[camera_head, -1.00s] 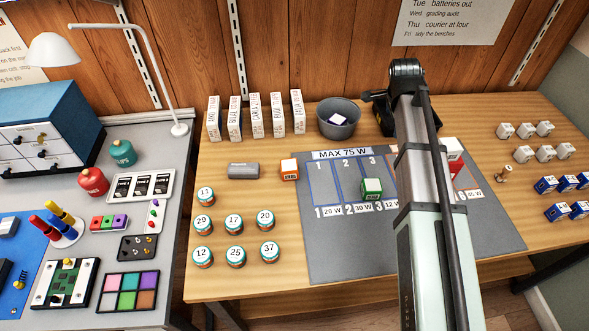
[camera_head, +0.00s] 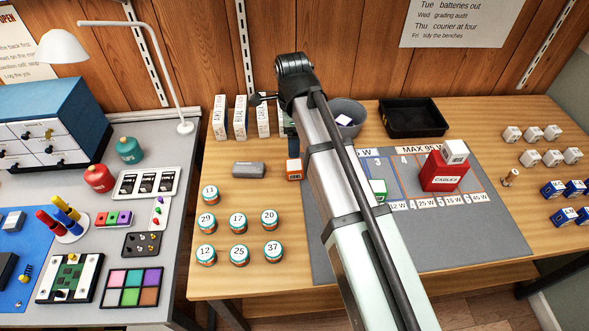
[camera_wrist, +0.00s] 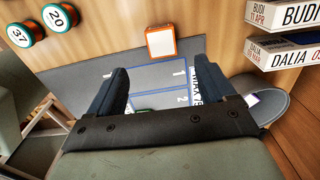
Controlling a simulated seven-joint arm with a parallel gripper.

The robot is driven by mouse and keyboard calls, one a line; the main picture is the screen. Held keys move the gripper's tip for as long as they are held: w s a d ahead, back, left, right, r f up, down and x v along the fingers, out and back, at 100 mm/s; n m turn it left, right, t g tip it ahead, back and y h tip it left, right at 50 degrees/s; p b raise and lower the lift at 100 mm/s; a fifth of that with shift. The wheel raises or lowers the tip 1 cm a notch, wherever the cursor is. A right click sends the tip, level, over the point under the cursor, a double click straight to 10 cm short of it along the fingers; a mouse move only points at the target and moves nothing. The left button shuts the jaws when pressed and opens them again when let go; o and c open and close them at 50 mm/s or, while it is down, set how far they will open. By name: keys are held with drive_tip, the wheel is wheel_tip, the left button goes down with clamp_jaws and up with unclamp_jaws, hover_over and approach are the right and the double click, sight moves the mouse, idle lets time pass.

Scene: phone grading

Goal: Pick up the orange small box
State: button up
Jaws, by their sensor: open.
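The orange small box (camera_head: 294,169) has a white top and sits on the wooden bench, just left of the grey mat. In the wrist view the orange small box (camera_wrist: 161,41) lies beyond my fingertips, roughly centred between them and apart from them. My gripper (camera_wrist: 163,76) is open and empty, above the mat's corner. In the head view my arm hides most of the gripper; a dark finger shows just behind the box.
The grey mat (camera_head: 450,240) bears a red CABLES box (camera_head: 443,175) and a green box (camera_head: 379,189). Several numbered round tins (camera_head: 237,223) stand in front, upright white boxes (camera_head: 240,118) behind. A grey bowl (camera_head: 358,109) is partly hidden.

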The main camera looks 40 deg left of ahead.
sight(294, 165)
drive_tip(key=shift+w+d+f, duration=0.1)
drive_tip(key=shift+f, duration=3.1)
drive_tip(key=shift+w+f, duration=0.1)
drive_tip(key=shift+f, duration=3.05)
drive_tip(key=c, duration=1.1)
